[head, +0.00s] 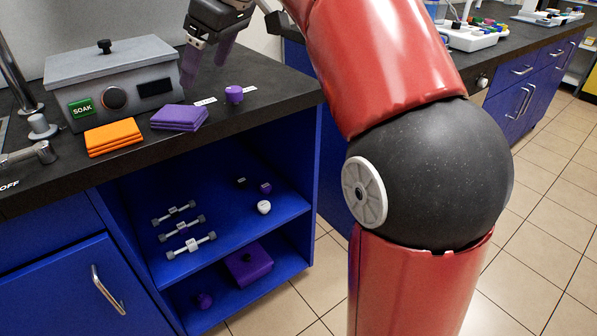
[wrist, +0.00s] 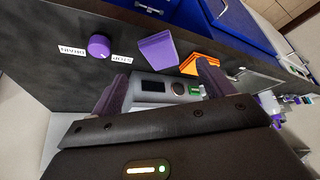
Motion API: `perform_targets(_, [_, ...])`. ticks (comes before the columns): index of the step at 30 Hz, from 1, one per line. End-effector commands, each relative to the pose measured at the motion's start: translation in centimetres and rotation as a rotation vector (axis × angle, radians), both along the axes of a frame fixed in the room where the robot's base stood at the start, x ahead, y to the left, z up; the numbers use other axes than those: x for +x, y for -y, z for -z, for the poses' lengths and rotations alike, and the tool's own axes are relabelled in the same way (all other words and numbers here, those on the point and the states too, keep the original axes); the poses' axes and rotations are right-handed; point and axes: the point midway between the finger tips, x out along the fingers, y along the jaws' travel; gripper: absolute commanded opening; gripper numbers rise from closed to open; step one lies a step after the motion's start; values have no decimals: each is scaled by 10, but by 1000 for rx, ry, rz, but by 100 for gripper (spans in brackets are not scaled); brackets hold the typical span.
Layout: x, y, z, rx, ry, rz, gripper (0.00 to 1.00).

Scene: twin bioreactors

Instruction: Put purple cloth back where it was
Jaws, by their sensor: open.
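The purple cloth (head: 180,117) lies folded and flat on the dark counter, in front of the grey bath's right end. It also shows in the wrist view (wrist: 156,50), beyond the fingers and apart from them. My gripper (head: 205,65) is open and empty, above the counter behind and to the right of the cloth. Its two purple-padded fingers also show in the wrist view (wrist: 160,88), spread apart. The orange cloth (head: 112,137) lies folded to the left of the purple one, with a small gap between them.
The grey bath (head: 130,75), with a lid and a green SOAK label, stands behind the cloths. A purple knob (head: 234,94) sits right of the purple cloth between two white labels. Open blue shelves (head: 235,210) below hold dumbbell-shaped items and a purple box (head: 248,265).

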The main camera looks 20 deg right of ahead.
Motion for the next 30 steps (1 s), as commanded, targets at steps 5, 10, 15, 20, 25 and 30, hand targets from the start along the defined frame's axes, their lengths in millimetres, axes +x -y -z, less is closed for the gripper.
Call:
perform_targets(5, [-56, 19, 45, -43, -25, 282, 80])
perform_targets(10, [-117, 49, 108, -56, -22, 555, 80])
perform_targets(15, [-174, 76, 179, -39, -6, 769, 80])
perform_targets(20, [-207, 90, 228, -17, 5, 880, 80])
perform_targets(25, [-218, 94, 246, -6, 9, 918, 80])
perform_targets(30, [-218, 94, 247, -6, 9, 920, 80])
